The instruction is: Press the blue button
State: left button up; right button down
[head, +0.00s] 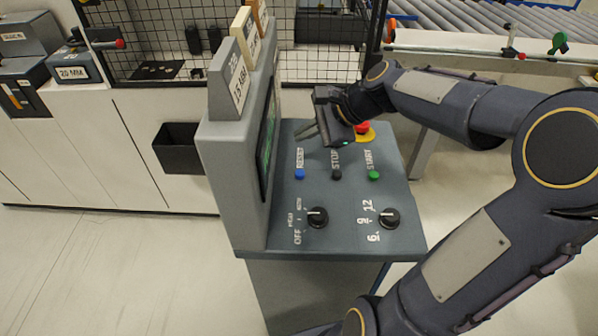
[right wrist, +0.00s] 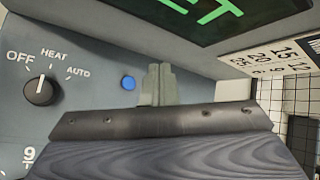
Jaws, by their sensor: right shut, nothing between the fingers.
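The blue button (head: 299,174) sits on the sloped grey console panel, below the RESET label and left of the black and green buttons. It also shows in the right wrist view (right wrist: 128,83), just left of my fingertips. My right gripper (head: 308,132) is over the upper part of the panel, above the RESET label in the head view. In the right wrist view its fingers (right wrist: 157,82) are together and empty, beside the blue button with a small sideways offset. I cannot tell whether they touch the panel. My left gripper is not in view.
A black STOP button (head: 336,174), a green START button (head: 374,175) and two black knobs (head: 317,217) share the panel. A red emergency button (head: 362,128) is beside my right gripper. The console's upright screen housing (head: 230,180) borders the panel's left side.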

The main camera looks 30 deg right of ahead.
jog(key=b, duration=0.6)
send_over(300, 174)
jog(key=d, duration=0.1)
jog(key=f, duration=0.6)
jog(key=shift+s+f, duration=0.2)
jog(key=shift+f, duration=0.2)
jog(key=shift+f+b, duration=0.55)
jog(key=shift+f, duration=0.3)
jog(key=shift+f, duration=0.1)
jog(key=shift+f, duration=0.3)
jog(key=shift+f+b, duration=0.5)
jog(key=shift+b, duration=0.05)
dwell(0.6)
jog(key=shift+r, duration=0.1)
jog(key=shift+r+p, duration=0.85)
jog(key=shift+p, duration=0.05)
